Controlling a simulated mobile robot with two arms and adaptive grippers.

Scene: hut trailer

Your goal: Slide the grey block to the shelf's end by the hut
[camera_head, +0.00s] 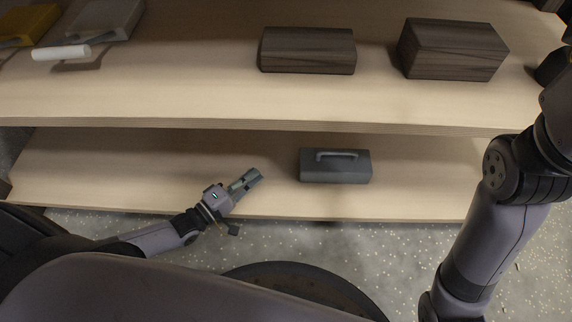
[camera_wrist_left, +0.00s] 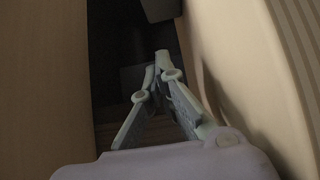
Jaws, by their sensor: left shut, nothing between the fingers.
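The grey block (camera_head: 335,171) has a light grey handle on top and sits on the lower shelf (camera_head: 425,178), right of the shelf's middle. My left gripper (camera_head: 255,175) is low over the same shelf, to the left of the block and apart from it, fingers pointing toward it. The left gripper's fingers (camera_wrist_left: 161,66) are together with nothing between them in the left wrist view. A dark shape lies beyond the fingertips there, too dim to name. My right arm shows at the right, but its gripper is out of frame. I cannot make out a hut.
The upper shelf (camera_head: 190,95) overhangs the back of the lower one. It holds two dark wooden boxes (camera_head: 307,50) (camera_head: 453,50), a white cylinder (camera_head: 60,52), a grey item (camera_head: 105,18) and a yellow item (camera_head: 28,22). Shelf surface beside the block is clear.

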